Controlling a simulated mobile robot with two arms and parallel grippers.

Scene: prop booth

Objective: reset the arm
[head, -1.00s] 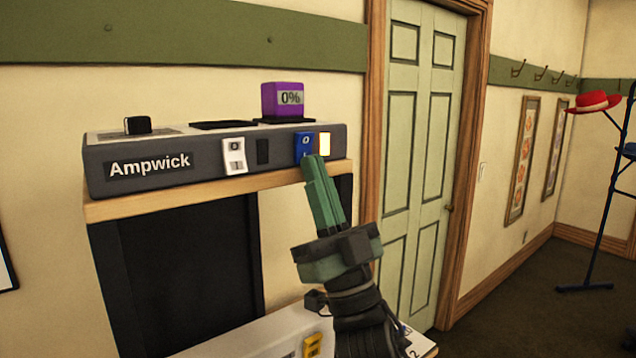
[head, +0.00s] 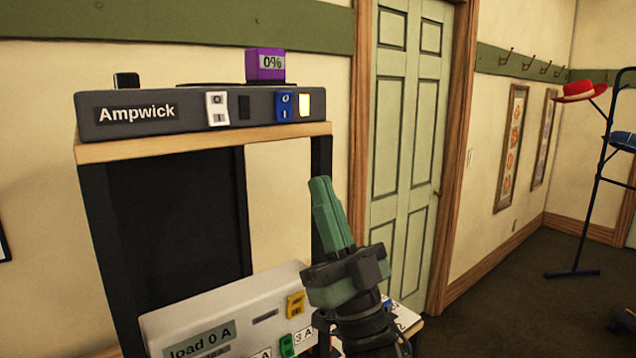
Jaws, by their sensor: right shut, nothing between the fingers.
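My right gripper (head: 320,183) is in the middle of the head view, green fingers pointing up and closed together with nothing in them. It is below and to the right of the Ampwick unit (head: 190,115), apart from it. The unit is a dark grey box on a wooden shelf (head: 200,146). Its front has a white rocker switch (head: 217,108), a blue rocker switch (head: 285,107) and a lit pale yellow lamp (head: 305,106). A purple block (head: 265,65) reading 0% stands on top. My left gripper is out of view.
A light grey unit (head: 225,315) labelled "load 0 A" sits lower, with a yellow switch (head: 296,304) and a green switch (head: 287,345). A pale green door (head: 408,140) is behind. A blue stand (head: 598,190) with a red hat (head: 578,91) is at the right.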

